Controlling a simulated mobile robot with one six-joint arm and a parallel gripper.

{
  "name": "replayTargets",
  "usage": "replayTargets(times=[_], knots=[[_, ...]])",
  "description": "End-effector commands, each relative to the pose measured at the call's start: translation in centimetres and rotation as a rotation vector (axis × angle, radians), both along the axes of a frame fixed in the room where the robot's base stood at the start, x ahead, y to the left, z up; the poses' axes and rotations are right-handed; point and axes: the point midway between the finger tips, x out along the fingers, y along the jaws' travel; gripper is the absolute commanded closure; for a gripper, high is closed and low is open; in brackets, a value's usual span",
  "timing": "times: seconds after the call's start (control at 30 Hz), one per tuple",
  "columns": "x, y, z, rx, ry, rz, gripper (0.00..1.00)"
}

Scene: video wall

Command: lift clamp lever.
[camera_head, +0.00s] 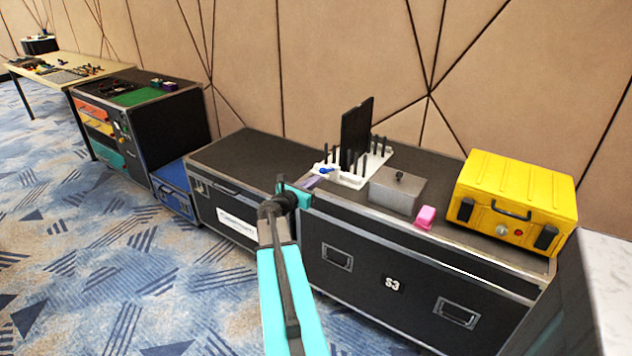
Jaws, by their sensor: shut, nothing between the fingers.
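A white base (352,178) with several black upright pegs stands on the black flight case. A tall black panel (356,132) stands upright in it. A small blue part (325,171) sits at the base's left front edge; it may be the clamp lever, but it is too small to make out its shape. My gripper (315,181) is shut and empty, reaching over the case's front edge. Its tips are just below and left of the blue part in the picture; I cannot tell whether they touch it.
A grey metal box (397,190), a pink block (425,217) and a yellow case (513,203) stand to the right on the flight case (402,282). The case top left of the base is clear. A drawer cabinet (140,125) and a table (60,68) stand further left.

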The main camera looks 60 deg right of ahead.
Motion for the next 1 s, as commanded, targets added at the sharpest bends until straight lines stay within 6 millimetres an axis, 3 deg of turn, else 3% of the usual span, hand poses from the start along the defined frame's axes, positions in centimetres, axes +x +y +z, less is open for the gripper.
replayTargets(times=[0.03, 0.6, 1.0], knots=[[0.1, 0.8, 0.8, -0.011, 0.004, 0.002, 1.0], [0.6, 7.8, 1.2, 0.003, 0.0, 0.005, 1.0], [0.7, 8.9, 1.2, 0.004, 0.0, 0.005, 1.0]])
